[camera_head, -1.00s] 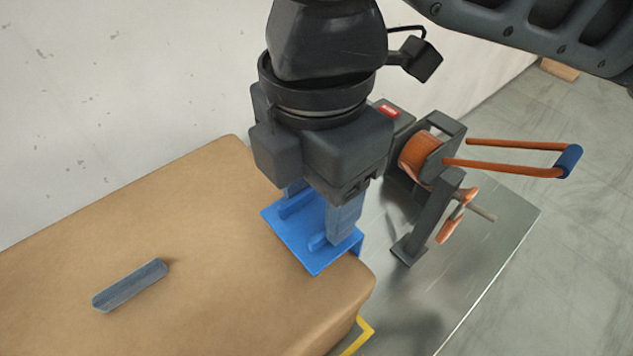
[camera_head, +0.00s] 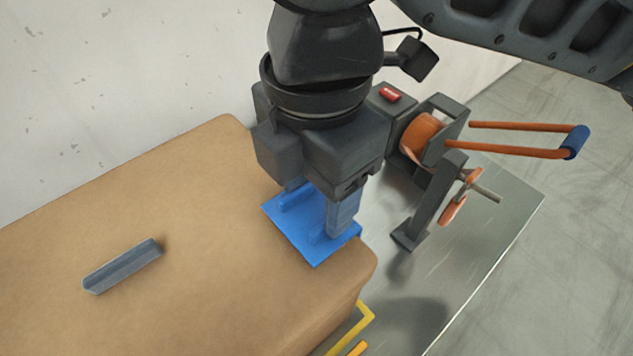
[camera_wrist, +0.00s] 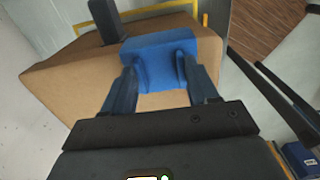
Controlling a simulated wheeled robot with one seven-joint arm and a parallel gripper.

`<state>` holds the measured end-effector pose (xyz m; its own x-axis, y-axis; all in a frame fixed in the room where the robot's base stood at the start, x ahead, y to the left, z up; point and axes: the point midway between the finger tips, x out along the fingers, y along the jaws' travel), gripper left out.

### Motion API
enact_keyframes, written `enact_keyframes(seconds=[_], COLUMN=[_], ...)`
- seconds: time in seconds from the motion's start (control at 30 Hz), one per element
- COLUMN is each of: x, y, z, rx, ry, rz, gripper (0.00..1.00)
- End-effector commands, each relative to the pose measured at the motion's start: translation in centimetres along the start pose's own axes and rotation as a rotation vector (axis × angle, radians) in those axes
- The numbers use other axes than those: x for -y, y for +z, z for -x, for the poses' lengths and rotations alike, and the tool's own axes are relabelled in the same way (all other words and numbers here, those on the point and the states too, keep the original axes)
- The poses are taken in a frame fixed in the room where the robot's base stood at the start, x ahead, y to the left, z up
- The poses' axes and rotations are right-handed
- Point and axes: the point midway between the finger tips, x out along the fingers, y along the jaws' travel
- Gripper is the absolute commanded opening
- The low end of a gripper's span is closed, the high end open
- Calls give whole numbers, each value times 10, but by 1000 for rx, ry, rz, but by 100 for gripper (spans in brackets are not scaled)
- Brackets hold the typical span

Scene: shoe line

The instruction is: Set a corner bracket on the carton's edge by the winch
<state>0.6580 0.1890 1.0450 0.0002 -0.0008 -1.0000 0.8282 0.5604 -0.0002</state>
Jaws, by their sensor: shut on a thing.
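A blue corner bracket (camera_head: 301,236) sits at the carton's right edge, by the winch. My gripper (camera_head: 322,208) is shut on the bracket's raised ribs, from above. In the wrist view the bracket (camera_wrist: 158,47) is between the two fingers. The bracket's flat plate lies over the carton's top; whether it presses on the carton is hard to tell. Its outer flange is mostly hidden in the head view. The brown carton (camera_head: 200,200) fills the left and middle of the head view. The winch (camera_head: 425,140), with an orange strap spool and a long handle, stands just right of the carton.
A grey angle piece (camera_head: 122,266) lies on the carton top at left. The metal table (camera_head: 480,240) is bare right of the winch. A yellow frame (camera_head: 352,325) shows by the carton's near corner. A wall stands behind.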

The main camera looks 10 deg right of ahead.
Motion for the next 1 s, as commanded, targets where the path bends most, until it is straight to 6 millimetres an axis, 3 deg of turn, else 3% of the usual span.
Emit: enact_keyframes(seconds=[1.0], x=[0], y=[2], z=[-6], rx=[0], ry=[-1], rz=[-1], gripper=[28])
